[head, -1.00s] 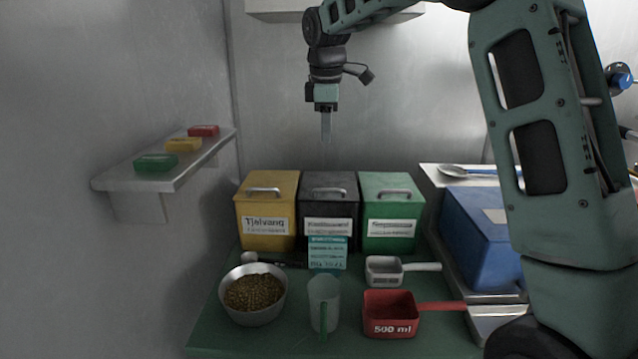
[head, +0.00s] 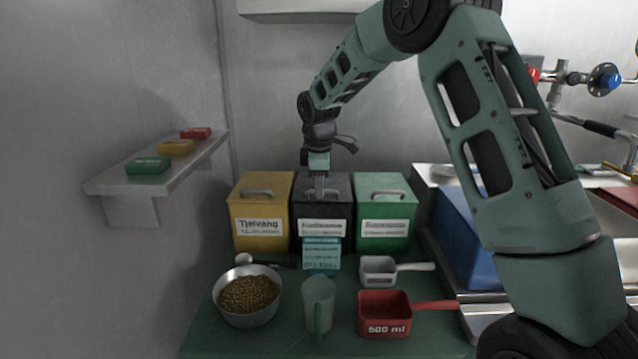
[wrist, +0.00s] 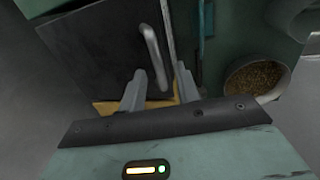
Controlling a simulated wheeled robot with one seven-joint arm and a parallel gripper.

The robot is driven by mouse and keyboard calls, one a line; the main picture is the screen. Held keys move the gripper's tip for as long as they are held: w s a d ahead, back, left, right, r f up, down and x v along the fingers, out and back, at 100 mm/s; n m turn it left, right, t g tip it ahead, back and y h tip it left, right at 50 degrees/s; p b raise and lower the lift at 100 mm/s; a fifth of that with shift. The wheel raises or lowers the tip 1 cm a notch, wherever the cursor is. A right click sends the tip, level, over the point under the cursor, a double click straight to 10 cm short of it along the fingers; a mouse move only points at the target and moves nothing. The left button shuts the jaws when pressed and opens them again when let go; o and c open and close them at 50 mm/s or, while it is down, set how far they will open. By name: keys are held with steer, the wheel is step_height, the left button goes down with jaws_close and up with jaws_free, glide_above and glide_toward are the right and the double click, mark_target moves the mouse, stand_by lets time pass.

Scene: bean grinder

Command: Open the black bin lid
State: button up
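The black bin (head: 322,226) stands between the yellow and green bins, with its black lid (head: 338,182) down. My gripper (head: 319,190) points down at the lid's metal handle, hiding much of it in the head view. In the wrist view the black lid (wrist: 90,45) fills the upper left. Its handle (wrist: 153,48) lies between the two fingers of my gripper (wrist: 161,70). The fingers are apart, with space visible around the handle. Whether either finger touches it, I cannot tell.
The yellow bin (head: 260,222) and green bin (head: 385,222) stand close on either side. In front are a bowl of beans (head: 249,296), a clear cup (head: 319,303), a white scoop (head: 378,271) and a red scoop (head: 384,314). A shelf (head: 160,178) juts from the left wall.

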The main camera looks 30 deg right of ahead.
jaws_close()
steer(key=shift+r, duration=0.15)
